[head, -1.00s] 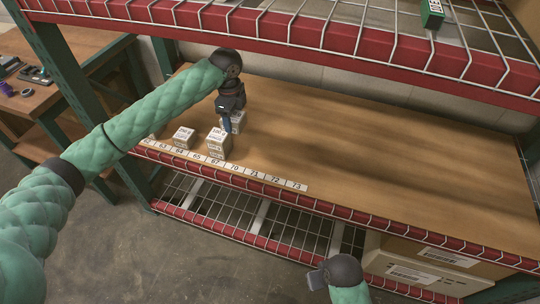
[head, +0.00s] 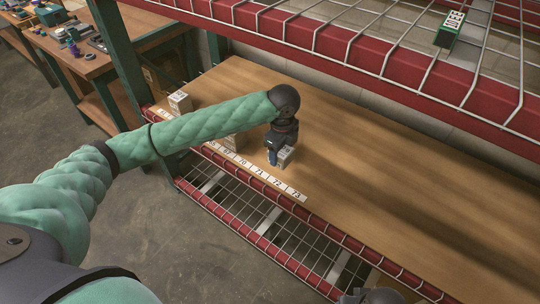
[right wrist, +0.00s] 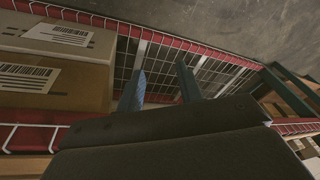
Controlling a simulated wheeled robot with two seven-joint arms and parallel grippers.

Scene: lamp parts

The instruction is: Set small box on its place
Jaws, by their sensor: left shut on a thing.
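A small pale box (head: 286,154) with printed labels is held in my left gripper (head: 273,156), which points down and is shut on it. The box is at or just above the wooden shelf, behind the number strip (head: 258,172) near 71 and 72; I cannot tell whether it touches the shelf. The gripper partly hides it. My right gripper (right wrist: 160,88) shows two spread fingers with nothing between them in the right wrist view. It is low in front of the rack.
Other small boxes stand on the shelf to the left: one at the far end (head: 179,102) and one partly hidden by my left arm (head: 231,142). The shelf is clear to the right. A red-edged wire shelf (head: 400,70) hangs above, with a green box (head: 449,30) on it.

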